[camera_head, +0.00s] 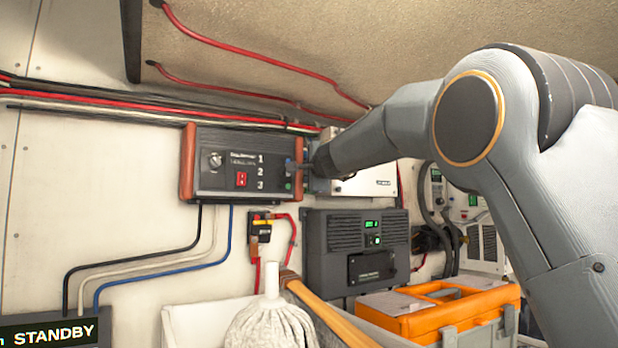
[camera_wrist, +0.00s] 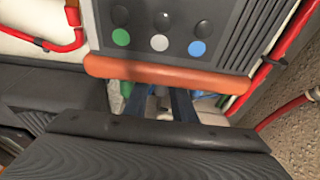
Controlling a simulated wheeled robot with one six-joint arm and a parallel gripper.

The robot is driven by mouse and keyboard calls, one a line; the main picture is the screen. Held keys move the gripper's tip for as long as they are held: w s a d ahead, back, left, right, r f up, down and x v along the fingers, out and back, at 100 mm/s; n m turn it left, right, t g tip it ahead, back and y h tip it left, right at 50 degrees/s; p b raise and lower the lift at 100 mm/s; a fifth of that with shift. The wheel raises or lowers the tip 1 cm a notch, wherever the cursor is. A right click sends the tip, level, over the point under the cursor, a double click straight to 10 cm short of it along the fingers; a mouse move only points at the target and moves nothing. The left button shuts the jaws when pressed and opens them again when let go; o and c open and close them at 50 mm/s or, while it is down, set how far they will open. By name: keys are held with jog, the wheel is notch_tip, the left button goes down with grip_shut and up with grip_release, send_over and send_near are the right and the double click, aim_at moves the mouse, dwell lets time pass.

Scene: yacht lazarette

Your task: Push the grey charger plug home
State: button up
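A dark charger panel (camera_head: 240,165) with reddish-brown end caps hangs on the wall, with a knob, a red switch and the numbers 1, 2 and 3. The wrist view shows its face turned, with green, pale grey and blue dots, each beside a small round fitting. I cannot clearly make out a grey plug. My gripper (camera_wrist: 163,92) is at the panel's right end cap (camera_wrist: 165,73), its two dark fingers apart with nothing visibly held. Their tips end at or behind the cap's edge.
Black, pale and blue cables (camera_head: 155,268) run down from the panel. A white box (camera_head: 365,180) is close behind my gripper. Red cables (camera_head: 250,58) cross above. A dark unit (camera_head: 355,250), a mop (camera_head: 272,325) and an orange case (camera_head: 445,310) are below.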

jog(key=b+v, duration=0.3)
jog(key=v, duration=0.3)
jog(key=shift+s+d+r, duration=0.25)
jog(key=shift+d, duration=0.2)
dwell(0.4)
